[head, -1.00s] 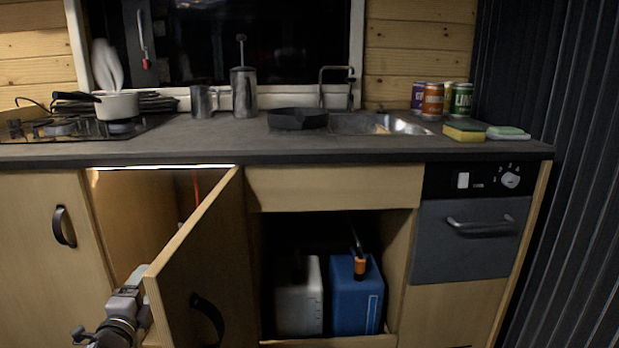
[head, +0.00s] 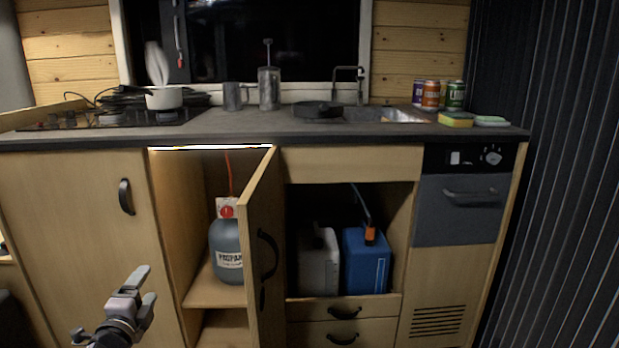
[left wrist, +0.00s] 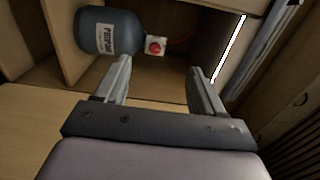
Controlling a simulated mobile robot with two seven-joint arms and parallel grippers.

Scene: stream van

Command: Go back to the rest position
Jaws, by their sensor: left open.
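My left gripper (head: 141,286) is at the lower left of the head view, in front of the cabinets and left of the open cupboard. Its two fingers are apart with nothing between them; they also show in the left wrist view (left wrist: 160,82). The cupboard door (head: 262,250) stands open, swung out toward me, and the gripper is apart from it. Inside the cupboard a grey propane bottle (head: 227,252) with a red-knobbed top stands on a shelf. The bottle also shows in the left wrist view (left wrist: 95,32), beyond the fingers. My right gripper is not in view.
The dark counter (head: 230,128) carries a hob with a white pot (head: 164,98), a black pan (head: 318,109), cans (head: 431,95) and sponges (head: 456,119). A blue canister (head: 365,262) and a grey one (head: 318,262) stand in the open middle compartment. The floor is barely visible.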

